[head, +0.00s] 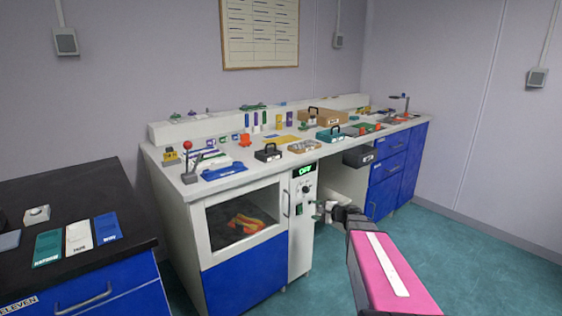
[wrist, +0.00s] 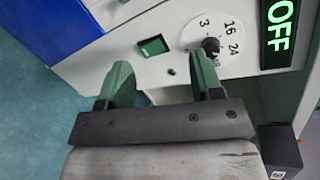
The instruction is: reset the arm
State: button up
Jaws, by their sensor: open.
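My arm, with a pink link, reaches in from the lower right in the head view. My gripper (head: 322,211) is in front of the white control panel (head: 298,240) of the bench. In the wrist view my gripper (wrist: 160,85) has its two green fingers apart with nothing between them. Beyond the fingers are a dial (wrist: 211,45) with numbers around it, a green rectangular switch (wrist: 153,45) and a display reading OFF (wrist: 280,35). The fingers appear apart from the dial and switch, though the exact gap is hard to tell.
A glass-fronted cabinet (head: 240,220) holding orange and yellow items is left of the panel. The white bench top (head: 220,183) carries boxes, tools and a red-knobbed lever (head: 188,147). A black-topped counter (head: 130,188) with coloured cards stands left. Teal floor (head: 470,270) is clear at right.

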jog(key=s+a+f+n+g+h, duration=0.2)
jog(key=s+a+f+n+g, duration=0.25)
jog(key=s, duration=0.45)
jog(key=s+d+f+n+g+h, duration=0.1)
jog(key=s+n+g+h, duration=0.2)
jog(key=s, duration=0.4)
jog(key=s+d+f+n+g+h, duration=0.1)
jog(key=s+f+n+g+h, duration=0.1)
jog(key=s+n+h, duration=0.3)
jog(key=s+g+h, duration=0.1)
jog(key=s, duration=0.2)
jog(key=shift+s+d+f, duration=0.15)
jog(key=shift+d+f, duration=0.1)
jog(key=shift+d, duration=0.05)
dwell(1.0)
